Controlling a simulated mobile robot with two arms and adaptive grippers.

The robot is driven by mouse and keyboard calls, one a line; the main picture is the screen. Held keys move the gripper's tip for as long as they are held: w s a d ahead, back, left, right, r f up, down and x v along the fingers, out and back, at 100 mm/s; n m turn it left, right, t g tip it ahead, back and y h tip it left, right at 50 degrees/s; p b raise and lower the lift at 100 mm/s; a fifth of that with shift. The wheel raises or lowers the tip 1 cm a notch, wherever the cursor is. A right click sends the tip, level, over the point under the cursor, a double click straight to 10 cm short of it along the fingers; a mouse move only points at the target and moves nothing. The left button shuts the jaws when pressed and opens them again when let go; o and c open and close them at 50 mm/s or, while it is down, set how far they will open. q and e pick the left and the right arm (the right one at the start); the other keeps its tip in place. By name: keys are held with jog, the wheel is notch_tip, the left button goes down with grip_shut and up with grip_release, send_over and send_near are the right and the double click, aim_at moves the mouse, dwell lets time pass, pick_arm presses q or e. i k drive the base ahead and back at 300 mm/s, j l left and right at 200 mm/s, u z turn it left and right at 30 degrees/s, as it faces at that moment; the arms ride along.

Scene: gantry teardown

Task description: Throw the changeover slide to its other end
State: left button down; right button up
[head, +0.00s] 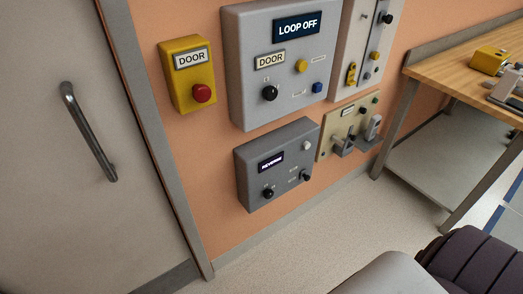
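A tall grey panel (352,40) on the orange wall, cut off by the top edge, has long upright slots. A black knob (387,18) stands near the top of one slot, and a yellow piece (351,73) sits low on the left. No label names the changeover slide, so I cannot tell for sure which part it is. Neither of my grippers is in view.
Beside it hang a LOOP OFF box (240,70), a REVERSE box (243,178), a beige panel (327,145) and a yellow DOOR box (188,104) with a red button. A door (60,170) is left, a wooden bench (440,72) right. Floor below the boxes is clear.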

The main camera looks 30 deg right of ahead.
aim_at(306, 178)
jog(key=z, duration=1.4)
